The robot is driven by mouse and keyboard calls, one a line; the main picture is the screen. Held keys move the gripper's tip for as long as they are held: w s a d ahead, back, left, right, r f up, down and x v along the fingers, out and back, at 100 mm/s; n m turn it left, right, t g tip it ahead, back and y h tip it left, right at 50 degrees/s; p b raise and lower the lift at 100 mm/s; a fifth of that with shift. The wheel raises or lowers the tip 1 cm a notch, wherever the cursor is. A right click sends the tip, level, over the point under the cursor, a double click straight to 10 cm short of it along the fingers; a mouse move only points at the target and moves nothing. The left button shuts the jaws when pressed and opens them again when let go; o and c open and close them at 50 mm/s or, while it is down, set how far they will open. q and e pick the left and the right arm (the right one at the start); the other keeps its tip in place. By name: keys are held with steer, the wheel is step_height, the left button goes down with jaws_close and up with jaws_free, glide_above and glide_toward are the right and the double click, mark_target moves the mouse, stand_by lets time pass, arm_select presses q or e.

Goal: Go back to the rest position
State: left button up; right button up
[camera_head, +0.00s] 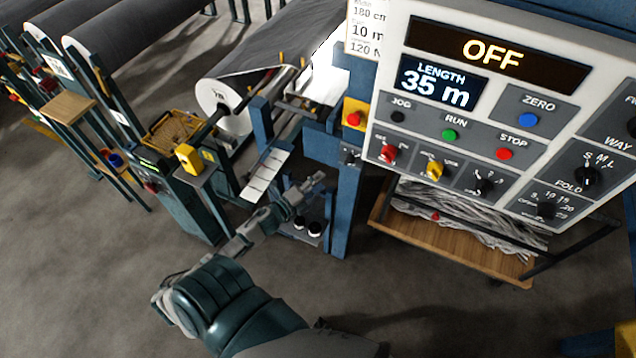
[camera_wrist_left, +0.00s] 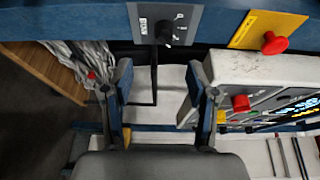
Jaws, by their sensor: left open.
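My left gripper (camera_head: 308,187) is in the lower middle of the head view, at the end of my arm, in front of a blue machine post. In the left wrist view my left gripper (camera_wrist_left: 158,82) has its two fingers well apart, with nothing held between them. My right gripper is in neither view.
A control panel (camera_head: 462,127) reading OFF and LENGTH 35 m fills the upper right. A blue post (camera_head: 347,205) and a red button on a yellow plate (camera_head: 354,113) stand left of it. A wooden shelf (camera_head: 450,245) holds grey material. Large grey rolls (camera_head: 130,35) stand behind; the lower-left floor is clear.

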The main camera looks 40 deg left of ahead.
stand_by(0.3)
arm_select(q)
steer(key=s+f+n+g+y, duration=0.2)
steer(key=s+f+n+g, duration=0.3)
steer(key=f, duration=1.1)
steer(key=s+f+n+g+y, duration=0.2)
steer(key=s+f+n, duration=0.5)
steer(key=f, duration=1)
steer(key=s+d+f+n+g, duration=0.2)
steer(key=s+d+f, duration=0.3)
steer(key=s, duration=0.5)
steer(key=s+d+f+n+g+b, duration=0.1)
steer(key=s+d+f+g, duration=0.3)
steer(key=s+f, duration=0.3)
steer(key=s+d+f+n+g+h, duration=0.1)
steer(key=s+d+f, duration=0.4)
steer(key=s, duration=0.8)
step_height(320, 180, down, 2)
steer(key=n+g, duration=0.1)
steer(key=g, duration=0.1)
steer(key=shift+s+d+n+g, duration=0.3)
steer(key=shift+s+d, duration=0.1)
steer(key=shift+f, duration=0.1)
steer(key=c, duration=0.3)
steer(key=shift+a, duration=0.1)
steer(key=shift+c, duration=0.2)
